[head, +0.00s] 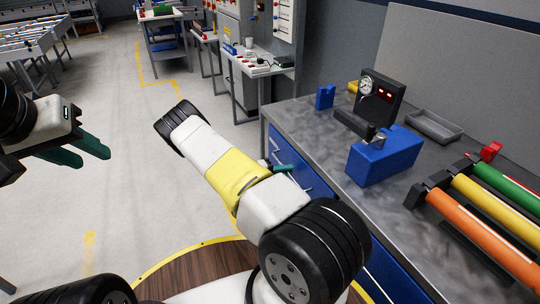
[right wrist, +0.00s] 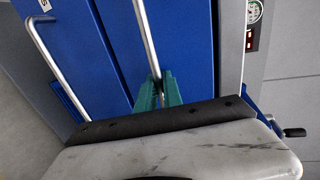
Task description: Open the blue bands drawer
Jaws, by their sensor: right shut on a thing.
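The blue drawer fronts (head: 312,180) sit under the grey workbench. In the right wrist view, one blue front (right wrist: 112,45) has a long silver handle (right wrist: 146,40). My right gripper (right wrist: 158,88) is shut on this handle with its teal fingers on either side of it. In the head view my right gripper (head: 282,168) is partly hidden behind my forearm. A second silver handle (right wrist: 55,70) is to the left. I see no clear gap at the drawer. My left gripper (head: 88,150) is open and empty above the floor.
On the workbench (head: 330,140) stand a blue vise-like block (head: 385,155), a black gauge unit (head: 370,100), a grey tray (head: 434,126) and coloured rolls (head: 480,235). The floor to the left of the bench (head: 120,200) is clear. Other tables stand further back.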

